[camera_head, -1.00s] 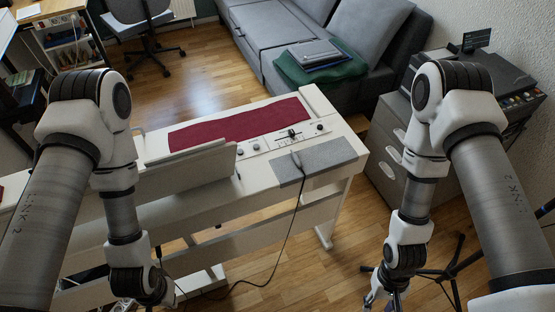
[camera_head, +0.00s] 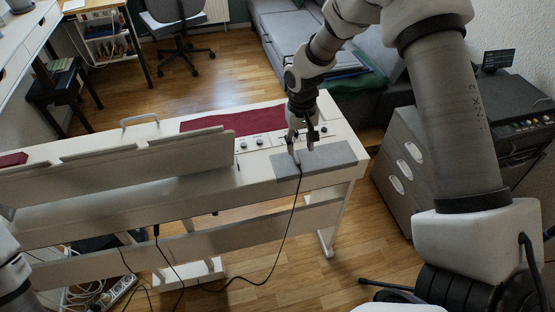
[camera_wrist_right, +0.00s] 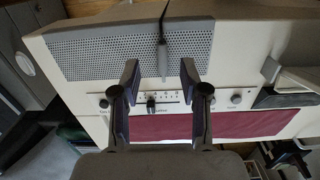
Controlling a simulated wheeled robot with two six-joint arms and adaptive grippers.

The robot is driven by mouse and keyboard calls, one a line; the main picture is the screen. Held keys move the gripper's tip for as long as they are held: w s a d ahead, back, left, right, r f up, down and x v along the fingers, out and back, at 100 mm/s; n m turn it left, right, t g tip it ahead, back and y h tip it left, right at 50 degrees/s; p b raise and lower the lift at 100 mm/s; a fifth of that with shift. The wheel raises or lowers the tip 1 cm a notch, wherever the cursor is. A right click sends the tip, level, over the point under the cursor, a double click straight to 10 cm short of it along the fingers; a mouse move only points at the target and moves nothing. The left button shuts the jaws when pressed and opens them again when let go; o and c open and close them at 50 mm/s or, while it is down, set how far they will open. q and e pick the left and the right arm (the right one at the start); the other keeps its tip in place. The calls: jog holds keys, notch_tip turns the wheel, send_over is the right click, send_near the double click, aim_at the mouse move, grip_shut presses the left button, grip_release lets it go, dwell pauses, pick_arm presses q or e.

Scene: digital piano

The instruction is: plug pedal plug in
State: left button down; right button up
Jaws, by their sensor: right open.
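The pedal plug (camera_wrist_right: 162,58) is a slim grey piece with a dark cable, lying on the perforated grey panel (camera_head: 335,159) at the right end of the white digital piano (camera_head: 250,178). My right gripper (camera_head: 301,151) is just above the panel, pointing down. In the right wrist view its open fingers (camera_wrist_right: 160,73) stand on either side of the plug, with a gap to each side. In the head view the fingers partly hide the plug. The socket cannot be made out. My left gripper is out of view.
A dark red cloth (camera_head: 232,121) covers the keys. A power strip (camera_head: 115,291) and loose cables lie on the floor at lower left. A grey drawer cabinet (camera_head: 402,170) stands to the right.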

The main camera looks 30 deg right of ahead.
aim_at(297, 160)
jog(key=shift+w+d+r, duration=0.1)
jog(key=shift+w+r, duration=0.2)
jog(key=shift+r, duration=0.45)
jog(key=shift+w+f, duration=0.1)
jog(key=shift+f, duration=0.05)
notch_tip(297, 160, down, 7)
jog(key=shift+w+f+p, duration=0.1)
jog(key=shift+f+p, duration=0.05)
jog(key=shift+p, duration=0.4)
grip_shut()
